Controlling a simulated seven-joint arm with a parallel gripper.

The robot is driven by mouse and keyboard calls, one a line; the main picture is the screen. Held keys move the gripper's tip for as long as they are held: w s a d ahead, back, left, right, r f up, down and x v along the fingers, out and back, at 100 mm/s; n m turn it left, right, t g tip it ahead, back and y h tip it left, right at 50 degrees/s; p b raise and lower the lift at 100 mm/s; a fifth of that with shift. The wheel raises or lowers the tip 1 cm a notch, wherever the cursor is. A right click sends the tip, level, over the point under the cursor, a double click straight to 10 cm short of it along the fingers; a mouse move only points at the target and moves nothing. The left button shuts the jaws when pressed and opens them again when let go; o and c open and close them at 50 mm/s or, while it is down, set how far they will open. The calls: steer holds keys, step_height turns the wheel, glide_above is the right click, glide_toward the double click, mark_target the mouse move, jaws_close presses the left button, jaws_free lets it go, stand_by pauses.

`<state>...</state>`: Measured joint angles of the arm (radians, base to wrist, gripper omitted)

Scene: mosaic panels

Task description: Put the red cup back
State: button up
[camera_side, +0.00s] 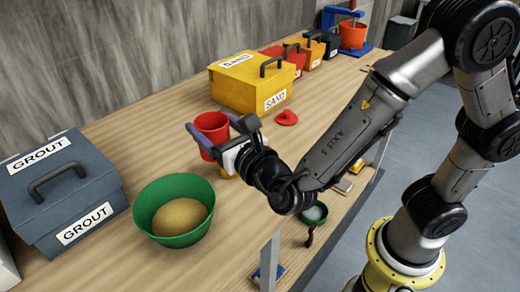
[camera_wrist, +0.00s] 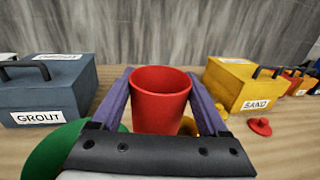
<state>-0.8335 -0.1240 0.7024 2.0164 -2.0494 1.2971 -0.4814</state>
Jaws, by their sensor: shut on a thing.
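The red cup (camera_side: 211,133) is upright between the two purple fingers of my gripper (camera_side: 207,126). In the wrist view the cup (camera_wrist: 160,98) fills the space between the fingers, and the gripper (camera_wrist: 160,80) is shut on it. The cup's inside looks empty. A yellow thing (camera_side: 226,171) shows partly below the cup and gripper, and it also peeks out right of the cup in the wrist view (camera_wrist: 188,126). Most of it is hidden. I cannot tell whether the cup touches it or the bench.
A green bowl (camera_side: 148,223) with a tan mound and a blue-grey GROUT box (camera_side: 68,187) are on the left. A yellow SAND box (camera_side: 240,87) stands behind. A small red knobbed piece (camera_side: 286,118) lies right of the cup. Bare bench (camera_side: 150,135) lies between the boxes.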

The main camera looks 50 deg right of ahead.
steer(key=s+d+m+g+h, duration=0.25)
steer(key=s+d+h, duration=0.3)
steer(key=d, duration=0.45)
steer(key=s+d+m+g+h, duration=0.2)
steer(key=s+d+m+h, duration=0.3)
steer(key=d, duration=0.4)
steer(key=shift+n+y, duration=0.35)
steer(key=shift+y, duration=0.2)
steer(key=shift+w+d+f, duration=0.25)
steer(key=shift+w+f, duration=1.8)
steer(key=shift+f, duration=0.2)
steer(key=shift+w+d+f, duration=0.2)
steer(key=shift+w+f, duration=1.9)
steer(key=shift+f, duration=0.2)
steer(key=shift+w+d+f, duration=0.25)
steer(key=shift+w+f, duration=1.8)
steer(key=shift+f, duration=0.2)
